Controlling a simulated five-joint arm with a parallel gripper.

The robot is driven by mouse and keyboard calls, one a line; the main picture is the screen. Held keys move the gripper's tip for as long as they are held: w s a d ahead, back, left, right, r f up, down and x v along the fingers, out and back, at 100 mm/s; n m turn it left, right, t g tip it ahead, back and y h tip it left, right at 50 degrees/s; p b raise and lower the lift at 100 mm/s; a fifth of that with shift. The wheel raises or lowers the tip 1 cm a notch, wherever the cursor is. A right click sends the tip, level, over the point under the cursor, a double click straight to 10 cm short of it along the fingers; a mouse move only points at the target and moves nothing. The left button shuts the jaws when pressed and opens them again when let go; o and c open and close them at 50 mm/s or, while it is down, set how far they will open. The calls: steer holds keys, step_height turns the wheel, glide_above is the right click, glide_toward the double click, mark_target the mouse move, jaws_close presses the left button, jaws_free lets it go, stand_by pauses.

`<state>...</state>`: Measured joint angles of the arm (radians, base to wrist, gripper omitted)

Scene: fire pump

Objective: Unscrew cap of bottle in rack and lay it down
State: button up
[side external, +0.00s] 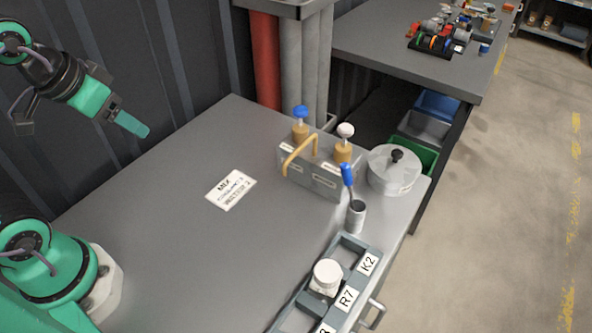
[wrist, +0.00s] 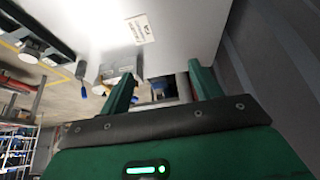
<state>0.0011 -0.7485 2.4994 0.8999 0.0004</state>
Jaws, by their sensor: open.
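The bottle with a round white cap (side external: 327,274) stands in the grey-blue rack (side external: 362,244) at the lower right of the side view, close to the label R7. Its body is mostly hidden by the cap and rack. In the wrist view the white cap (wrist: 32,47) shows small at the upper left, in the dark rack (wrist: 60,45). My gripper (side external: 131,124) is up at the left in the side view, far from the bottle. In the wrist view its two green fingers (wrist: 163,88) are spread apart with nothing between them.
A grey caddy (side external: 318,176) with a yellow handle and two knobbed bottles stands at the table's back right. Near it are a lidded pot (side external: 394,176) and a cup (side external: 355,217) holding a blue-handled tool. A white sign (side external: 231,190) lies mid-table; the table's left and middle are otherwise clear.

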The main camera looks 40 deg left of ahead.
steer(key=w+d+r+g+h, duration=0.1)
steer(key=w+d+g, duration=0.1)
steer(key=w+d, duration=0.5)
steer(key=g+y, duration=0.1)
steer(key=g, duration=0.3)
glide_above(328, 271)
steer(key=f, duration=1)
steer(key=shift+w+a+f, duration=0.1)
steer(key=shift+a+f, duration=0.1)
steer(key=shift+f, duration=0.1)
steer(key=shift+d+f+n, duration=0.1)
steer(key=shift+d+n, duration=0.1)
steer(key=shift+n, duration=0.1)
steer(key=shift+f, duration=3.9)
steer(key=shift+c, duration=0.4)
